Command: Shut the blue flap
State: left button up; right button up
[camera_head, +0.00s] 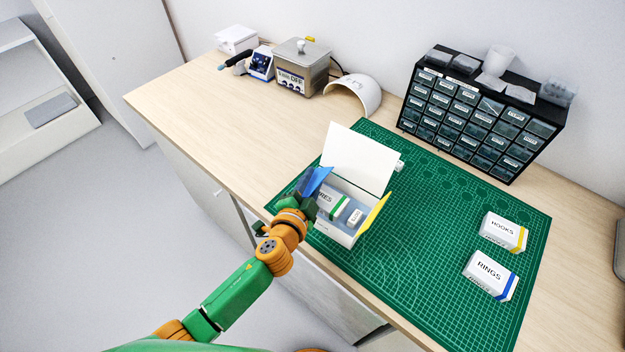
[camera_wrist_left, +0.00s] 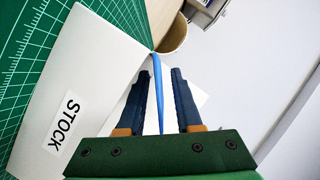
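A white box (camera_head: 345,232) stands on the green cutting mat with its large white lid (camera_head: 359,158) raised. Its blue flap (camera_head: 316,181) stands up on the left side and its yellow flap (camera_head: 374,215) leans outward on the right. My left gripper (camera_head: 308,190) is at the blue flap, partly covering it. In the left wrist view the blue flap (camera_wrist_left: 158,85) shows edge-on between the two open fingers (camera_wrist_left: 162,72), with gaps beside it. A white box panel labelled STOCK (camera_wrist_left: 68,125) lies to the left there. My right gripper is not in view.
Small cartons are inside the box. A HOOKS carton (camera_head: 504,231) and a RINGS carton (camera_head: 490,275) sit on the mat (camera_head: 430,270) to the right. A drawer cabinet (camera_head: 480,115) and a white dome (camera_head: 354,95) stand behind. The mat between box and cartons is clear.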

pick_arm(q)
jog(key=shift+w+d+f, duration=0.1)
jog(key=shift+w, duration=0.1)
jog(key=shift+s, duration=0.15)
jog(key=shift+c, duration=0.6)
grip_shut()
dwell(0.6)
